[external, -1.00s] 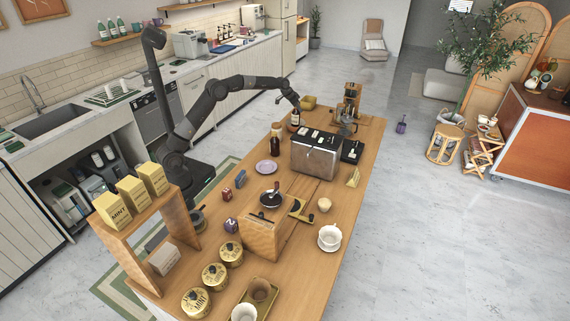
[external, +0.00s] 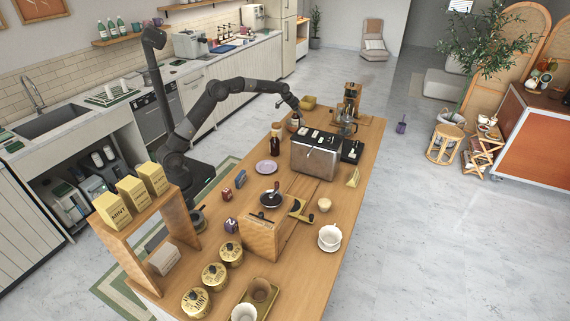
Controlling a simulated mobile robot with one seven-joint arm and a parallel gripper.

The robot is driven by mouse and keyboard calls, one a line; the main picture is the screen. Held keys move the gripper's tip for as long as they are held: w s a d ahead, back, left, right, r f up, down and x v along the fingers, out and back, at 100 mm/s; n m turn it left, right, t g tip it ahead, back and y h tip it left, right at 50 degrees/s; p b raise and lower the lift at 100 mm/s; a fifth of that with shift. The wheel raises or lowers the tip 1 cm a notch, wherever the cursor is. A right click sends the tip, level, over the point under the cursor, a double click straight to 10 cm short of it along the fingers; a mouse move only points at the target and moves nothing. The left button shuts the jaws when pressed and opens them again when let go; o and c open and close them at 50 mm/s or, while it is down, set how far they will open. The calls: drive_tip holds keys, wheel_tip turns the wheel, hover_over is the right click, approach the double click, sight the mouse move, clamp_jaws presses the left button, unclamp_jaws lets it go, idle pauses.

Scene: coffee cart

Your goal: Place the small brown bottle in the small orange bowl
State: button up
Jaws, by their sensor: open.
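A small brown bottle with a pale label (external: 294,127) stands on the wooden counter, just left of the silver toaster-like box. My gripper (external: 294,120) is open and lowered over the top of this bottle. The gripper hides much of the bottle, and I cannot tell whether the fingers touch it. A small yellow-orange bowl (external: 309,102) sits on the counter just behind the gripper, toward the far end, and looks empty from here.
The silver box (external: 316,160) stands close to the right of the gripper. A dark bottle (external: 276,151) and another dark bottle (external: 265,159) stand nearer on the left. A coffee maker (external: 348,108) stands at the far right end.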

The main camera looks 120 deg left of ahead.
drive_tip(key=shift+r, duration=0.1)
drive_tip(key=shift+s+r, duration=0.1)
drive_tip(key=shift+r, duration=0.2)
drive_tip(key=v, duration=1.1)
drive_tip(key=shift+d, duration=0.2)
drive_tip(key=shift+r, duration=0.2)
